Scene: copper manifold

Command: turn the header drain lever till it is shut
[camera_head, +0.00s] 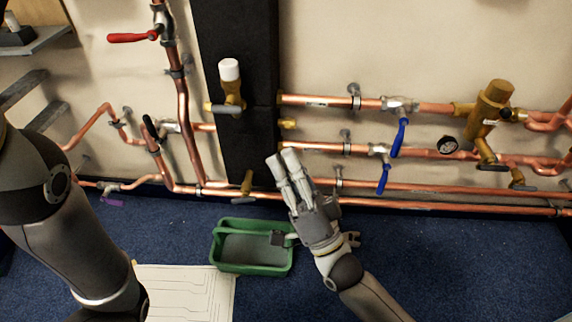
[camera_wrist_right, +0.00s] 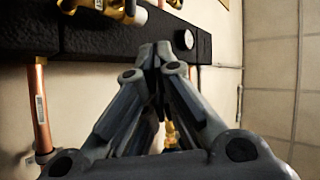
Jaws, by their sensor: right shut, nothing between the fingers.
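A small brass valve (camera_head: 247,182) with a grey lever (camera_head: 241,200) sits at the foot of the black insulated header (camera_head: 240,150) in the head view. It looks like the header drain; I cannot read a label or tell its exact angle. My right gripper (camera_head: 283,158) is shut and empty, its fingertips just right of the header's lower end and apart from the lever in the picture. In the right wrist view the shut fingers (camera_wrist_right: 157,50) point toward the black header (camera_wrist_right: 90,33). A bit of brass (camera_wrist_right: 170,132) shows behind the fingers, mostly hidden. My left gripper is out of view.
Copper pipes run along the wall, with blue levers (camera_head: 398,138) on the right and a red lever (camera_head: 132,38) at upper left. A green tray (camera_head: 252,270) stands on the blue carpet below the header, beside a paper drawing (camera_head: 185,290). Open carpet lies at right.

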